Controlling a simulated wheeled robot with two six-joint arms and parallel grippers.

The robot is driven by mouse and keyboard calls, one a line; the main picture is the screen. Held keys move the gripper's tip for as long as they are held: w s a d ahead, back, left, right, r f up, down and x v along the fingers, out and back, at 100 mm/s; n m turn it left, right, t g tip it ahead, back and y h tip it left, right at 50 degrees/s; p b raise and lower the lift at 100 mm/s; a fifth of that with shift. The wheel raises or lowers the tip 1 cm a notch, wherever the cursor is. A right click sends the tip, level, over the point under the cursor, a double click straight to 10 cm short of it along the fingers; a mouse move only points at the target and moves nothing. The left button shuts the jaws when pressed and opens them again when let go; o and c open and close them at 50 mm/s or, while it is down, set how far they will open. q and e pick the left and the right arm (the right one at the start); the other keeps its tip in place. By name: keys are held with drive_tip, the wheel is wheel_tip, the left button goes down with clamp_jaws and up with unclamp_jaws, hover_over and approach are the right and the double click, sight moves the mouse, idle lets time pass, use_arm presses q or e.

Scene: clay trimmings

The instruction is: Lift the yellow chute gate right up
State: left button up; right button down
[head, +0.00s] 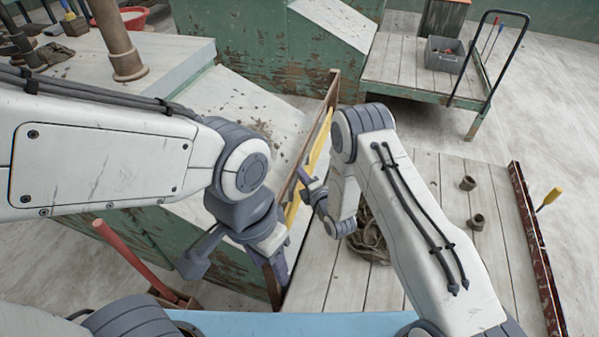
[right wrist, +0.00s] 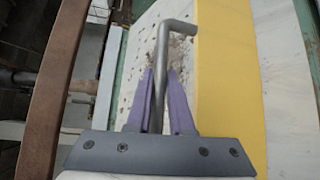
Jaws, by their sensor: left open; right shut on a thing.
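The yellow chute gate (head: 320,140) shows as a narrow strip beside a brown wooden frame (head: 333,92) at the chute's lower end. In the right wrist view the gate (right wrist: 230,85) is a broad yellow panel to the right of a grey bent metal handle (right wrist: 176,48). My right gripper (head: 310,188) is shut on this handle; its purple fingers (right wrist: 161,95) lie on either side of the bar. My left gripper (head: 277,265) is open, low by the near end of the frame. My arms hide part of the gate, and its lower edge is not clear.
The pale sloping chute (head: 235,105) carries scattered clay crumbs. A cart (head: 400,70) with a grey bin (head: 445,54) stands behind. A red handle (head: 130,255) rises at lower left.

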idle(0.7)
wheel_tip(320, 180, up, 4)
drive_tip(key=p, duration=0.2)
drive_tip(key=shift+p, duration=0.3)
drive_tip(key=shift+f, duration=0.1)
drive_tip(key=c, duration=0.8)
unclamp_jaws()
drive_tip(key=shift+d, duration=0.1)
drive_tip(key=v, duration=1)
drive_tip(key=shift+s, duration=0.25)
drive_tip(key=shift+d, duration=0.15)
